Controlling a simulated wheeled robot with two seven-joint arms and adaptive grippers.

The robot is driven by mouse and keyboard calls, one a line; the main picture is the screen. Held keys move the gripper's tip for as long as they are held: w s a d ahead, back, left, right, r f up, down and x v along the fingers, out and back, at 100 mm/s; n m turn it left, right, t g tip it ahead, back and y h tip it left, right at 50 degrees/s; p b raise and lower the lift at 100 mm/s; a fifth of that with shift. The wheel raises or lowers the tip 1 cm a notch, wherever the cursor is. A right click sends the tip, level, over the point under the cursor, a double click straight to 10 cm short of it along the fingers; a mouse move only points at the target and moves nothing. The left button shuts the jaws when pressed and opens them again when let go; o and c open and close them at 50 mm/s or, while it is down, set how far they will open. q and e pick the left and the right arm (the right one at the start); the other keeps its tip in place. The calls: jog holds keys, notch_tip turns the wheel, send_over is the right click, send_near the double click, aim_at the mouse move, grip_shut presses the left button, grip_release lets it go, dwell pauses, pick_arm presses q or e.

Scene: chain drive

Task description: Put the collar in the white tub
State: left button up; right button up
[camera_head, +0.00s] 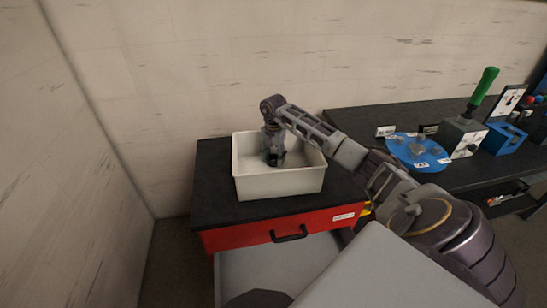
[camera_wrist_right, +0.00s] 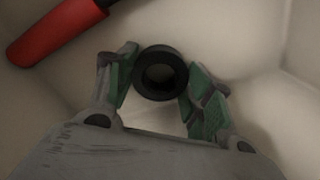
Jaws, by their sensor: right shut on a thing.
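The white tub (camera_head: 279,186) stands on a black bench top in the head view. My right gripper (camera_head: 274,158) reaches down inside it, near the tub's back left part. In the right wrist view the collar (camera_wrist_right: 160,94) is a thick black ring. It sits between the green-padded fingertips of my right gripper (camera_wrist_right: 163,78), which is shut on it. The tub's pale floor and walls (camera_wrist_right: 268,108) surround it in that view. I cannot tell whether the collar touches the tub floor. My left gripper is not in view.
A red-handled tool (camera_wrist_right: 52,32) lies in the tub, beyond the left finger. Below the bench top is a red drawer (camera_head: 225,240) with a black handle. To the right, another bench holds a blue disc (camera_head: 408,160) and a green-handled press (camera_head: 483,88).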

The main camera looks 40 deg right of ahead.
dwell(0.3)
jog(key=o, duration=1.3)
jog(key=shift+r, duration=0.1)
jog(key=shift+r, duration=5.95)
